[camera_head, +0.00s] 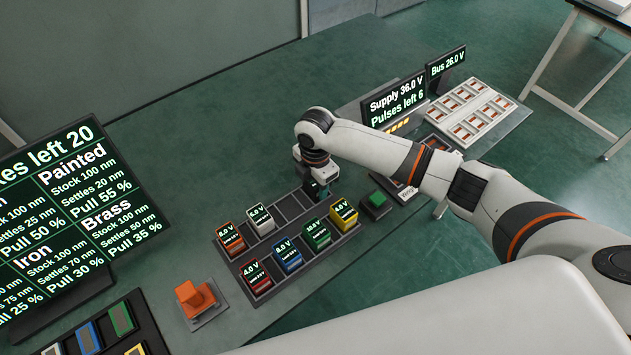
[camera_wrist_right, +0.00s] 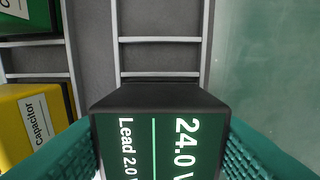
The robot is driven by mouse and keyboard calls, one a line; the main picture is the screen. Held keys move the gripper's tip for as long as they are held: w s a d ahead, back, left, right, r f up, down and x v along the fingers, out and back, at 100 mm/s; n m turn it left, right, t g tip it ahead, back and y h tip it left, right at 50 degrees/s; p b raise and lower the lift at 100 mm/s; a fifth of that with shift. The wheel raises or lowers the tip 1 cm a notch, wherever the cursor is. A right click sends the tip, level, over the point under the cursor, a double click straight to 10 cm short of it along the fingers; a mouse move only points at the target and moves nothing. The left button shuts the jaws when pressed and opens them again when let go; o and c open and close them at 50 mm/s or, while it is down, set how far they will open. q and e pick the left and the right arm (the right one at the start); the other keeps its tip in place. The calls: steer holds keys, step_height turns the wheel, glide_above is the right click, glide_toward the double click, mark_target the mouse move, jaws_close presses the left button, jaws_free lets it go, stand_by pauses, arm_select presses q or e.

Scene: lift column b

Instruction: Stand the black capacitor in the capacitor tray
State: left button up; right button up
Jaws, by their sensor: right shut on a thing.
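The black capacitor (camera_wrist_right: 158,97) is between the teal fingers of my right gripper (camera_wrist_right: 160,145). Its top display reads 24.0 V and Lead 2.0. In the head view, my right gripper (camera_head: 319,190) points down at the right end of the tray's back row, and little of the black capacitor (camera_head: 311,189) shows. The dark capacitor tray (camera_head: 290,207) has grey dividers and two rows. Its back row holds an orange and a white capacitor, then empty slots. Whether the black capacitor's base is inside a slot, I cannot tell. My left gripper is not in view.
Yellow (camera_head: 344,215), green (camera_head: 317,234), blue (camera_head: 288,254) and red (camera_head: 257,277) capacitors fill the front row, close to my gripper. A green button block (camera_head: 375,204) stands just right of the tray. An orange block (camera_head: 196,296) stands at the left.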

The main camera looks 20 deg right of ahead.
steer(key=shift+f, duration=0.15)
steer(key=o, duration=1.2)
steer(key=shift+c, duration=0.2)
step_height(320, 180, up, 12)
steer(key=shift+r, duration=0.2)
